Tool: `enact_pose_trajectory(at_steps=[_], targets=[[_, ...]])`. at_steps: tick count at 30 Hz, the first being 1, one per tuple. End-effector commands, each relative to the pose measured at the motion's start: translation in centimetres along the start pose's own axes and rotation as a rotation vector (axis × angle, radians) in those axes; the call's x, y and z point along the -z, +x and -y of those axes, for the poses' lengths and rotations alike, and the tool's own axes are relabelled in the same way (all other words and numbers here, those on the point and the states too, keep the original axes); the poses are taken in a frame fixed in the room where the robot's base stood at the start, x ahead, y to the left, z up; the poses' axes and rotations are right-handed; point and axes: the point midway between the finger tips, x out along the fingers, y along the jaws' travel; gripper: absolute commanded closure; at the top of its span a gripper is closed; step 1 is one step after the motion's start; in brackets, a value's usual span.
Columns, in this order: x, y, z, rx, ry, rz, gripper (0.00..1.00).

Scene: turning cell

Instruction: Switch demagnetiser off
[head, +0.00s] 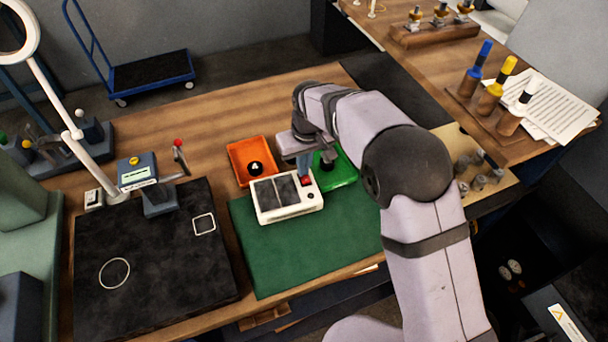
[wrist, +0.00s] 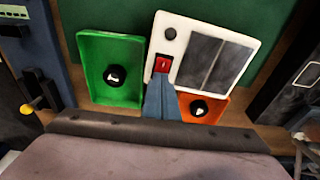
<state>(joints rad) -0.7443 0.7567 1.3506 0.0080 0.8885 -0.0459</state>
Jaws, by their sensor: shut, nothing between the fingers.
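The demagnetiser (head: 290,207) is a white box with two dark plates on top, lying on the green mat. It also shows in the wrist view (wrist: 243,40). Its red rocker switch (wrist: 162,64) is at one end, beside a round black knob (wrist: 170,34). In the head view the switch (head: 307,181) is partly covered by my gripper. My gripper (wrist: 160,82) is shut and empty, its fingertips right at the switch's near edge. I cannot tell whether they touch it, nor which way the rocker is tipped.
An orange tray (head: 237,165) and a green tray (head: 347,178), each with a black round piece, stand close behind the demagnetiser. A black plate (head: 150,270) with a small stand lies to the left. The green mat (head: 310,255) is clear in front.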

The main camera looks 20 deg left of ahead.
Motion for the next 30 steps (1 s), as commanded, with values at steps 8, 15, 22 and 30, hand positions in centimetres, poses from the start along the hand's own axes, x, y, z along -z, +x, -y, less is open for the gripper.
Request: enact_pose_trajectory(at_steps=[8, 15, 22, 30], targets=[[0.4, -2.2, 0.0, 0.0, 0.0, -0.003, 1.0], [0.7, -4.0, 0.0, 0.0, 0.0, -0.004, 1.0], [0.9, -5.7, 0.0, 0.0, 0.0, -0.004, 1.0], [1.1, -6.7, 0.0, 0.0, 0.0, -0.004, 1.0]])
